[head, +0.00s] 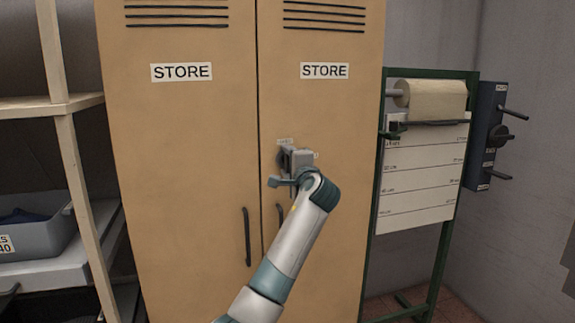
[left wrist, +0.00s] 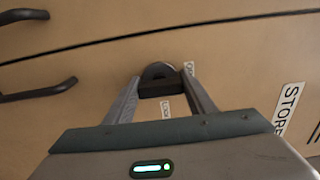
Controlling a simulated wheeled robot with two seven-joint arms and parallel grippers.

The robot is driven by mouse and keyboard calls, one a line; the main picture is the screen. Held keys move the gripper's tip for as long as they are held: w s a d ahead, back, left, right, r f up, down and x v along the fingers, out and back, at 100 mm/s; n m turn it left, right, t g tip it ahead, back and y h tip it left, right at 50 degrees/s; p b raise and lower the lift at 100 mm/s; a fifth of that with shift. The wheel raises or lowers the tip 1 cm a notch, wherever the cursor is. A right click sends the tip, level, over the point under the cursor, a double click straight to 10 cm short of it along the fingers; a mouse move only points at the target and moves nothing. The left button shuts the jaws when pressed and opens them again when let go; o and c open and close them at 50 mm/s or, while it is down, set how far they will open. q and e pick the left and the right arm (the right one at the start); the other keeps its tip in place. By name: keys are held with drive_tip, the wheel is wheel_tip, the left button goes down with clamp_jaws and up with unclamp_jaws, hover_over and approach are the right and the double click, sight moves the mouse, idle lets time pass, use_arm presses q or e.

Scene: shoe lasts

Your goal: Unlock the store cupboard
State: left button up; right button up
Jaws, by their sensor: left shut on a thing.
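The tan store cupboard (head: 180,130) has two closed doors, each with a STORE label and a dark vertical handle. My left gripper (head: 284,166) is at the lock on the right-hand door, above that door's handle. In the left wrist view, my left gripper (left wrist: 168,87) is shut on a dark lock knob (left wrist: 162,88), a bar between the fingertips. My right gripper is in neither view.
Shelving with a grey bin (head: 38,225) stands left of the cupboard. A green-framed stand (head: 470,140) with a paper roll (head: 437,100) and a blue-grey panel with dark levers (head: 490,135) are on the right. The door handles (head: 247,237) stick out below the lock.

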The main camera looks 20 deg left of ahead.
use_arm(q)
drive_tip(key=shift+f, duration=0.1)
idle(0.4)
drive_tip(key=o, duration=1)
drive_tip(key=shift+a, duration=0.1)
drive_tip(key=shift+o, duration=0.2)
drive_tip(key=shift+s, duration=0.1)
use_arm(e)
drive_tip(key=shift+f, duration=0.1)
use_arm(q)
drive_tip(key=shift+s+d, duration=0.45)
drive_tip(key=b+v, duration=0.3)
drive_tip(key=v, duration=1.3)
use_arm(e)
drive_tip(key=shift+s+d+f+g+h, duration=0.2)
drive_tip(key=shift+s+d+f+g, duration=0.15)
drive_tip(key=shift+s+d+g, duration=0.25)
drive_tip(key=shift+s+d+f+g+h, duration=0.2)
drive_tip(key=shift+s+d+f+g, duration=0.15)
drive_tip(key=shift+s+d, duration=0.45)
